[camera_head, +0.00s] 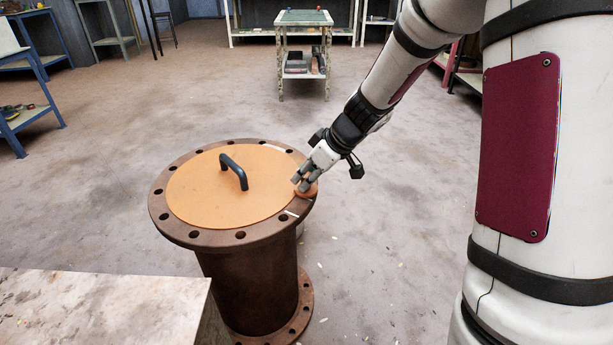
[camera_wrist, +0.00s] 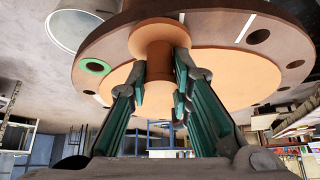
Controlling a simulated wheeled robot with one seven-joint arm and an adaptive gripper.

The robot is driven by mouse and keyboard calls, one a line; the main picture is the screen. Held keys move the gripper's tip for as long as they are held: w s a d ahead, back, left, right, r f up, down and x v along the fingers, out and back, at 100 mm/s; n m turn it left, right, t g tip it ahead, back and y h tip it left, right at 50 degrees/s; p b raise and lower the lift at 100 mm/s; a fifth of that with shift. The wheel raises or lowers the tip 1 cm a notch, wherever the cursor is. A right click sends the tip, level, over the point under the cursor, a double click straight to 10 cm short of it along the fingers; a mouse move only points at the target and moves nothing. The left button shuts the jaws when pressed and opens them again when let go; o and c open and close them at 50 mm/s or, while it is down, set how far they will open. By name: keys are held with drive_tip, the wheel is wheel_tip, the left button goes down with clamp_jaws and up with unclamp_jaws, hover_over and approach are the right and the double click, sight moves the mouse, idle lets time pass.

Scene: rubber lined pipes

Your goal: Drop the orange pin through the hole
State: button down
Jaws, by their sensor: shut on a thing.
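My gripper (camera_head: 305,184) is at the right rim of the brown pipe flange (camera_head: 228,240). Its fingers are shut on the orange pin (camera_head: 309,191), a spool-like piece with a wide round end. In the wrist view the pin (camera_wrist: 158,38) sits between the fingertips (camera_wrist: 163,95), over or against the flange (camera_wrist: 215,22). I cannot tell whether it is in a hole; the spot under it is hidden. A hole with a green ring (camera_wrist: 95,66) shows left of the pin in the wrist view, apart from it. A plain dark hole (camera_wrist: 258,36) shows to the right.
An orange disc (camera_head: 200,200) with a black handle (camera_head: 233,170) covers the pipe top. White marks (camera_head: 291,214) lie on the flange. A pale tabletop (camera_head: 100,312) is at the lower left. A wheeled cart (camera_head: 303,20) stands behind. The floor around is mostly clear.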

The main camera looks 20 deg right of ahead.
drive_tip(key=shift+f, duration=0.15)
drive_tip(key=c, duration=1.4)
unclamp_jaws()
drive_tip(key=shift+o, duration=0.2)
drive_tip(key=v, duration=1.2)
drive_tip(key=s+a+r+m+g+h, duration=0.15)
drive_tip(key=s+a, duration=0.25)
drive_tip(key=s, duration=0.5)
drive_tip(key=s+a+r+m+g, duration=0.2)
drive_tip(key=s+a+r, duration=0.15)
drive_tip(key=s, duration=0.55)
drive_tip(key=s+d+f+m+g+h, duration=0.1)
drive_tip(key=s+m, duration=0.1)
drive_tip(key=s, duration=0.7)
drive_tip(key=s+d+f+m+h, duration=0.1)
drive_tip(key=s+d+m+h, duration=0.15)
drive_tip(key=s, duration=0.65)
wheel_tip(320, 180, up, 35)
drive_tip(key=t+p, duration=0.3)
drive_tip(key=p, duration=2.9)
drive_tip(key=shift+s+t+y+p, duration=0.2)
drive_tip(key=shift+t+y+p, duration=0.1)
drive_tip(key=shift+t, duration=0.05)
